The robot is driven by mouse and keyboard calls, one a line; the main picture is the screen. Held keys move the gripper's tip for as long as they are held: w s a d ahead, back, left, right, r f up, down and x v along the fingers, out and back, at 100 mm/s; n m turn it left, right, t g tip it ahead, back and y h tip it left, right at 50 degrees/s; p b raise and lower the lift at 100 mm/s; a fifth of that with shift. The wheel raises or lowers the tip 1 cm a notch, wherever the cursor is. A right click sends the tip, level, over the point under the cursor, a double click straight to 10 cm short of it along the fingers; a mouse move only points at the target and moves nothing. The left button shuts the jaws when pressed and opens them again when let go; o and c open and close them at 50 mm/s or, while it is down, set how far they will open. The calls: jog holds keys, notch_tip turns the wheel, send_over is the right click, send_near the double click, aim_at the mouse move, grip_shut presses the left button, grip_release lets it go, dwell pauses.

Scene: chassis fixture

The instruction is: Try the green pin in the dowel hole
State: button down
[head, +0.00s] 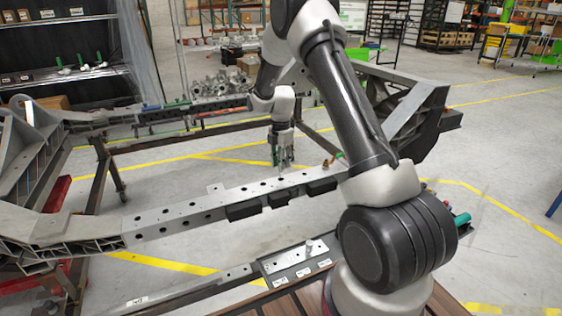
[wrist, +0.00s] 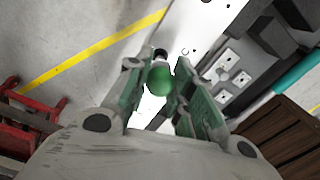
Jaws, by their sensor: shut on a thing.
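My gripper (head: 283,160) points down just above the grey chassis rail (head: 165,217) in the head view. In the wrist view, my gripper's green-padded fingers (wrist: 160,84) are shut on the green pin (wrist: 159,79). Whether the pin touches the rail or enters a hole is hidden.
A metal plate (head: 284,261) with small white labels lies on the near bench. Dark blocks (head: 243,210) sit along the rail's near side. A red stand (wrist: 30,107) shows at left in the wrist view. Floor beyond the rail (head: 180,178) is clear.

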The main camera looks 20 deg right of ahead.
jog(key=shift+f, duration=0.2)
dwell(0.5)
jog(key=shift+f, duration=1.1)
jog(key=c, duration=1.2)
grip_release()
jog(key=shift+o, duration=0.2)
jog(key=shift+r, duration=4.55)
